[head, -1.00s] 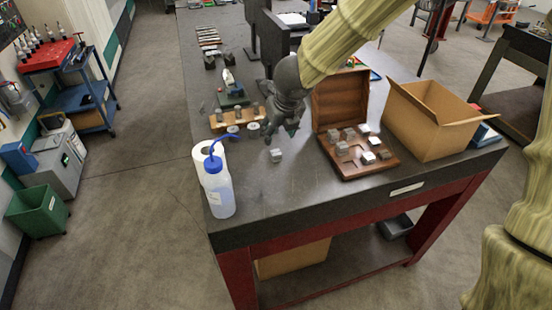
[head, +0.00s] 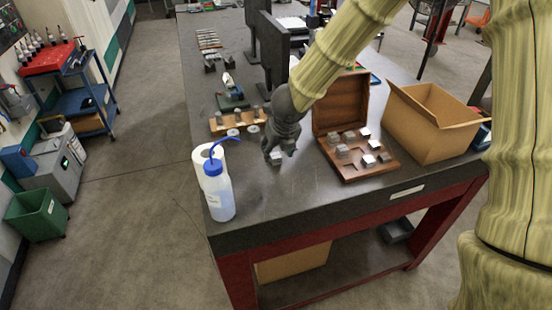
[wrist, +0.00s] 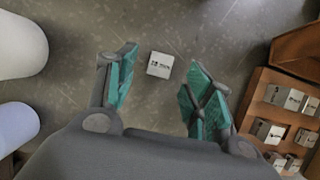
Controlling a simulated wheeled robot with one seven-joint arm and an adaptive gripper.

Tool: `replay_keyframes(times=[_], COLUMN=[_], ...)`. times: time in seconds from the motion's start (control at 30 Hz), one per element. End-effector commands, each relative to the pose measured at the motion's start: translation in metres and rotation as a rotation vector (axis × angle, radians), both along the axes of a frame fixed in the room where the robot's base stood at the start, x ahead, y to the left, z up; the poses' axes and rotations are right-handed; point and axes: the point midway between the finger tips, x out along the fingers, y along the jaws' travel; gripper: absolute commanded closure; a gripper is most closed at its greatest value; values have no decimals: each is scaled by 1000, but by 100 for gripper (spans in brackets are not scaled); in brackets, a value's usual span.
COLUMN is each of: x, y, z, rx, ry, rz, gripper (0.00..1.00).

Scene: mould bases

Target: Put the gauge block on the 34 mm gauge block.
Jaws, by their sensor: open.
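A small pale grey gauge block (wrist: 160,65) with dark printing lies alone on the dark bench top. In the head view this block (head: 275,159) is partly covered by my gripper (head: 281,153). In the wrist view my gripper (wrist: 162,60) is open, with its green-padded fingers to the left and right of the block and nothing held. The block appears a little beyond the fingertips. Several similar gauge blocks (wrist: 268,131) sit in an open wooden case at the right. Their printing is too small to read, so I cannot tell which is 34 mm.
The wooden case (head: 381,170) has a raised lid (head: 340,100). A cardboard box (head: 430,125) stands right of it. A blue-capped wash bottle (head: 219,195) and white roll (head: 203,155) stand left of my gripper. The front bench top is clear.

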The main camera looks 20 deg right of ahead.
Motion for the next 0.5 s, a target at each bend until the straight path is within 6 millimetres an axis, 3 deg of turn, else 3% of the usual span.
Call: replay_keyframes(times=[0.2, 0.5], x=[10, 13], y=[-1, -1], z=[-24, -31], rx=[-1, 0], ry=[2, 1], rz=[0, 0], gripper=[48, 48])
